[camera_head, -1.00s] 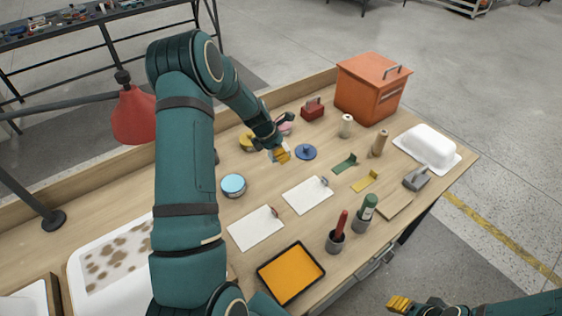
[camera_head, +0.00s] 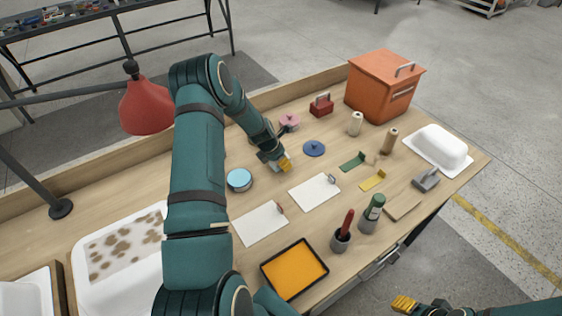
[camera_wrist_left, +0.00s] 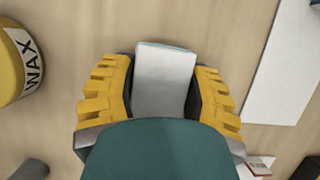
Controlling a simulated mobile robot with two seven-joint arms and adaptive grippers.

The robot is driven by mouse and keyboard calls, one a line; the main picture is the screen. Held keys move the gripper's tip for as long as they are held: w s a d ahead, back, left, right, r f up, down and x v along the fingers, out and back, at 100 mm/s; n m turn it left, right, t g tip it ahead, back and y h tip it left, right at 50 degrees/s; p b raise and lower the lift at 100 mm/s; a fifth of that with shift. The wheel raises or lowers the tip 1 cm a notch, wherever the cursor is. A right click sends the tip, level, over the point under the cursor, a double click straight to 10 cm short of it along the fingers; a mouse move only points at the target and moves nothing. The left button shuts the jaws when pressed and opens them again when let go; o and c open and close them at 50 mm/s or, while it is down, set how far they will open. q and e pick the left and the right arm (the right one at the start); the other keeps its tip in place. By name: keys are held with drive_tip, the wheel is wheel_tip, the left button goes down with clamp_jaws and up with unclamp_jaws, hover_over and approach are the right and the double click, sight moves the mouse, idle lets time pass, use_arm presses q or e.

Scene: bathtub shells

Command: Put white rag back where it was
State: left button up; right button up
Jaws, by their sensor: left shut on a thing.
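My left gripper (camera_head: 281,163) is low over the middle of the bench, to the left of a blue disc (camera_head: 314,148). In the left wrist view, the left gripper (camera_wrist_left: 165,85) has its yellow ribbed fingers on both sides of the white rag (camera_wrist_left: 166,78), a pale folded block, and is shut on it. The wood surface shows around it; I cannot tell whether the rag touches the bench. The gripper partly hides the rag in the head view. My right gripper (camera_head: 404,304) is at the bottom right, off the bench; its opening is unclear.
A yellow wax tin (camera_wrist_left: 14,62) is left of the gripper in the wrist view. A light-blue tin (camera_head: 239,180), a pink tin (camera_head: 289,122) and white sheets (camera_head: 314,192) lie nearby. An orange box (camera_head: 378,88) stands at the back. A red lamp (camera_head: 147,108) is at left.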

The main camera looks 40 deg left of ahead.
use_arm(q)
drive_tip(key=shift+f, duration=0.15)
drive_tip(key=o, duration=1.1)
drive_tip(key=shift+r, duration=0.35)
drive_tip(key=p+v, duration=0.1)
drive_tip(key=v, duration=1)
drive_tip(key=shift+s+r, duration=0.2)
drive_tip(key=shift+r, duration=0.05)
drive_tip(key=shift+a, duration=0.1)
